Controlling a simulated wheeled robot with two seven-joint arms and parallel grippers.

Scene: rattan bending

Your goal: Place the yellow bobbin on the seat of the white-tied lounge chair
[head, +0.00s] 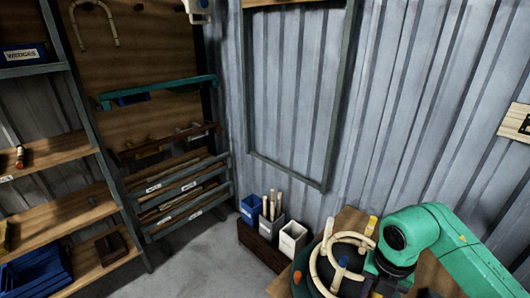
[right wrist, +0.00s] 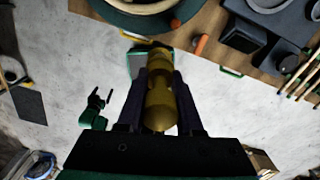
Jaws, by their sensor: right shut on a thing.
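The yellow bobbin (right wrist: 160,100) is between the fingers of my right gripper (right wrist: 160,85) in the right wrist view, which are shut on it. It is held above the grey floor, close to a wooden workbench. In the head view my green right arm comes in from the right; its gripper is not clearly seen. A small green and black shape at the left of the right wrist view looks like my left gripper (right wrist: 97,102); its jaws are too small to read. I cannot make out the white-tied lounge chair in either view.
The workbench (right wrist: 215,45) carries a round dark form, an orange-handled tool (right wrist: 200,46) and dark boxes. In the head view, pale rattan rings (head: 322,262) are at the lower right. A wooden crate (head: 262,250) with bins stands by the wall. Shelves (head: 75,208) fill the left.

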